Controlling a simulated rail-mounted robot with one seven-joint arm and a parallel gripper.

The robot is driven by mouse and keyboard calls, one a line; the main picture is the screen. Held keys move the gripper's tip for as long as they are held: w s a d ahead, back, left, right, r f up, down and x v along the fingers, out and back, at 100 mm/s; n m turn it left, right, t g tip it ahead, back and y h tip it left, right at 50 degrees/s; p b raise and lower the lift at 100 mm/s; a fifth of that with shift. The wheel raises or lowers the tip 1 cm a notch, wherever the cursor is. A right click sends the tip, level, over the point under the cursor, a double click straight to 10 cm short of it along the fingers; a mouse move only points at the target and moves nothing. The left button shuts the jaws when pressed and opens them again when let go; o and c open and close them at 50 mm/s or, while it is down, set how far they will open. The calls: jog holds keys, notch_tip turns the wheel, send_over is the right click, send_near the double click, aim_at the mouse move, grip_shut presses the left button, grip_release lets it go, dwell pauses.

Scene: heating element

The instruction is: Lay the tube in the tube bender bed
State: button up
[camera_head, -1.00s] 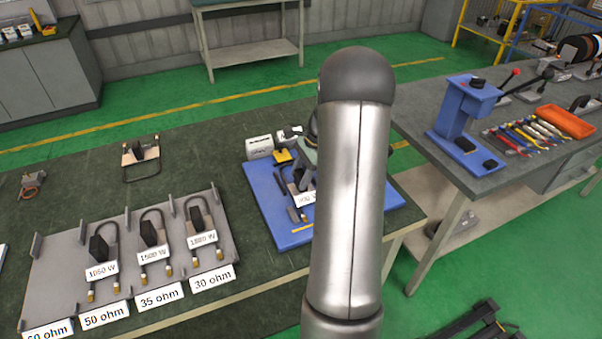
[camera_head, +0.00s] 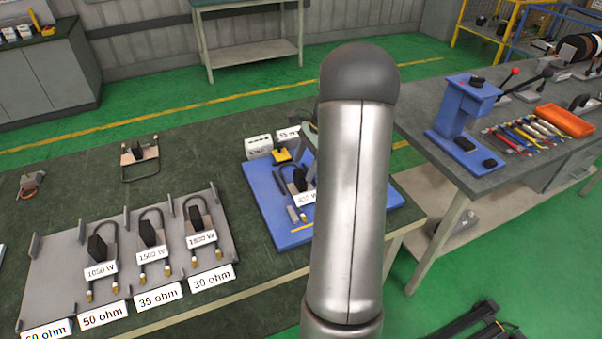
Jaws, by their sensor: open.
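My arm stands upright across the middle of the picture and hides my gripper and whatever is behind it. I cannot pick out a loose straight tube. A blue mat (camera_head: 268,203) lies on the dark green table, partly covered by my arm. On it is a dark bent element with a white watt label (camera_head: 307,197). No bender bed can be made out clearly. Lever tools with a red knob and a black knob (camera_head: 522,92) stand on the right bench, but I cannot tell whether one is the bender.
A grey rack (camera_head: 60,270) holds several bent heating elements with ohm labels. A wire-framed part (camera_head: 140,158) lies behind it. White boxes (camera_head: 258,147) stand by the mat. The right bench carries a blue press (camera_head: 463,112), several hand tools and an orange tray (camera_head: 565,121).

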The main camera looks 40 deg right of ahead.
jog(key=w+v, duration=0.1)
jog(key=v, duration=0.7)
jog(key=s+a+r+n+h, duration=0.15)
jog(key=a+n, duration=0.35)
jog(key=a, duration=0.6)
jog(key=s+a+n+g+h, duration=0.1)
jog(key=s+a+n, duration=0.2)
jog(key=a, duration=0.3)
jog(key=s+a+n, duration=0.3)
jog(key=a+n, duration=0.1)
jog(key=a, duration=0.3)
jog(key=s+a+f+n+h, duration=0.2)
jog(key=s+a+f+n, duration=0.1)
jog(key=s+a+n, duration=0.6)
jog(key=s, duration=0.4)
jog(key=shift+f, duration=0.35)
